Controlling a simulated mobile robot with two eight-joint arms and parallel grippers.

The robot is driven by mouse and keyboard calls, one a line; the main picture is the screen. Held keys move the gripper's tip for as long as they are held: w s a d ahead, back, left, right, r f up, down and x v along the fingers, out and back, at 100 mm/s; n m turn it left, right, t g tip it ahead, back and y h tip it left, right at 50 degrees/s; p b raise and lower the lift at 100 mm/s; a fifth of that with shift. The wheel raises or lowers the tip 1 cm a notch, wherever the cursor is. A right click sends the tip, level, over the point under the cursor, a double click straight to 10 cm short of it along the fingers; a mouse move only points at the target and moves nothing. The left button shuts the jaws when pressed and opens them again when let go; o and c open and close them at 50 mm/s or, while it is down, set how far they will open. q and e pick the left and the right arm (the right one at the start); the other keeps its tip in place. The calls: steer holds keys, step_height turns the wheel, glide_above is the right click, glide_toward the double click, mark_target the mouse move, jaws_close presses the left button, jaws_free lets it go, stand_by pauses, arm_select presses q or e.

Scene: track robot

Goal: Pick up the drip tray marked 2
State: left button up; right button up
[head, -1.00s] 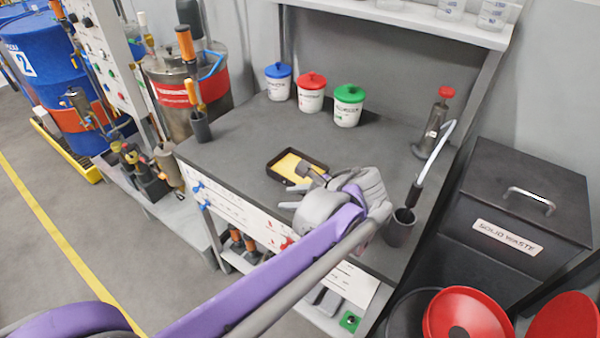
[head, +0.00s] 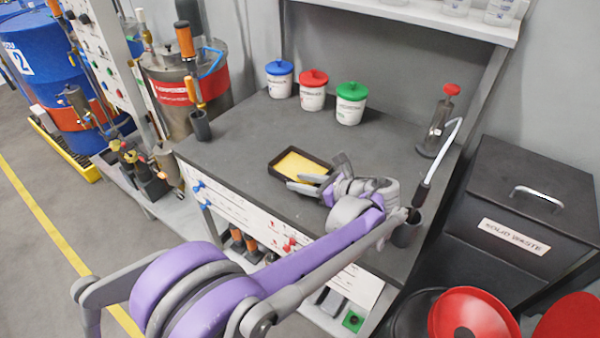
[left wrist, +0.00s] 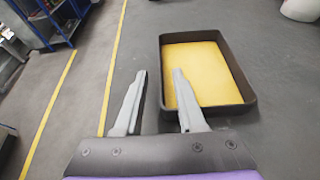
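A black rectangular tray with a yellow inside (head: 273,165) lies flat on the grey workbench. I can read no number on it. My left gripper (head: 314,174) is at the tray's near right side, fingers spread. In the left wrist view the gripper (left wrist: 159,73) is open and empty. One finger overlaps the inside of the tray (left wrist: 244,78) and the other is outside its left wall, so that wall lies between them in the picture. I cannot tell whether they touch it. My right gripper is not in view.
Three lidded tubs, blue (head: 279,80), red (head: 313,91) and green (head: 350,104), stand behind the tray. A red-topped pump bottle (head: 438,122) and a dark cup (head: 405,229) are to the right. A blue drum marked 2 (head: 60,85) stands far left.

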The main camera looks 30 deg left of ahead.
mark_target(287, 178)
arm_select(q)
steer(key=shift+x, duration=2.65)
jaws_close()
